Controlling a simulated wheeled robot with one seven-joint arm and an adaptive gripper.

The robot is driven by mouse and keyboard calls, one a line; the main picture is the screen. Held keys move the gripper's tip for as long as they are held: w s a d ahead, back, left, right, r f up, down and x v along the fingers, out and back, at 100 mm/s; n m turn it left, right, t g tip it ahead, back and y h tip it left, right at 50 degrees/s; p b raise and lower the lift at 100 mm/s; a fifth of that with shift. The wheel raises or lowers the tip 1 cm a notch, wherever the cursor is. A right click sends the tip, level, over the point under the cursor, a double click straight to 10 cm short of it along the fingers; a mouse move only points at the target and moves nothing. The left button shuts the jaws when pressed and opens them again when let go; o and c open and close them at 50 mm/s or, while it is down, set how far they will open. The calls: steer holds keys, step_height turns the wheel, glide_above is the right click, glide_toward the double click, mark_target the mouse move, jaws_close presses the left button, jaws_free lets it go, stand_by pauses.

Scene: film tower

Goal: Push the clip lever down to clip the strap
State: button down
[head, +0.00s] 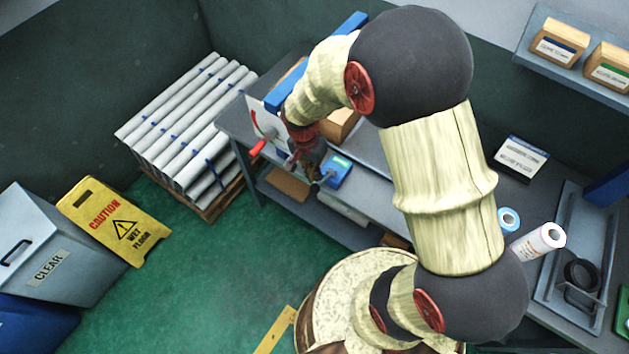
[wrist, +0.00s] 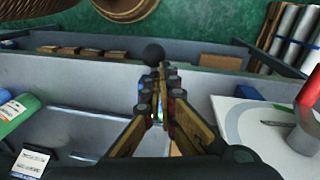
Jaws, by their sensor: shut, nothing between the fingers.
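A lever with a round black knob (wrist: 153,54) shows just beyond my fingertips in the wrist view. I take it as the clip lever; a small dark knob (head: 314,188) also shows below my gripper in the head view. My gripper (wrist: 158,88) has its fingers together and empty, pointing at the lever; I cannot tell whether they touch it. In the head view my gripper (head: 312,165) is beside a blue device (head: 338,168) with a green display at the bench's left end. The fingers mostly hide the device in the wrist view. I cannot make out the strap in the clip.
A white panel (head: 265,122) with a red handle (head: 257,147) stands left of my gripper. Bundled white tubes (head: 185,130) with blue bands lie on a pallet at the left. A yellow caution sign (head: 115,220) and grey bin (head: 60,250) stand on the open green floor.

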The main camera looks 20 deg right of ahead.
step_height(320, 180, up, 8)
steer(key=s+a, duration=0.1)
steer(key=a, duration=0.1)
steer(key=shift+a, duration=0.35)
steer(key=shift+f, duration=0.15)
steer(key=s+d+r+n+t+b, duration=0.2)
steer(key=s+r+n+t+b, duration=0.1)
steer(key=s+r, duration=0.4)
steer(key=s+d+r+n+t+y+b, duration=0.1)
steer(key=s+d+r+n+t+b, duration=0.1)
steer(key=s+r+n+b, duration=0.4)
steer(key=shift+s+d+r+t+b, duration=0.35)
steer(key=shift+s+r+t, duration=0.15)
steer(key=shift+s+t, duration=0.1)
steer(key=shift+w, duration=0.1)
stand_by(1.1)
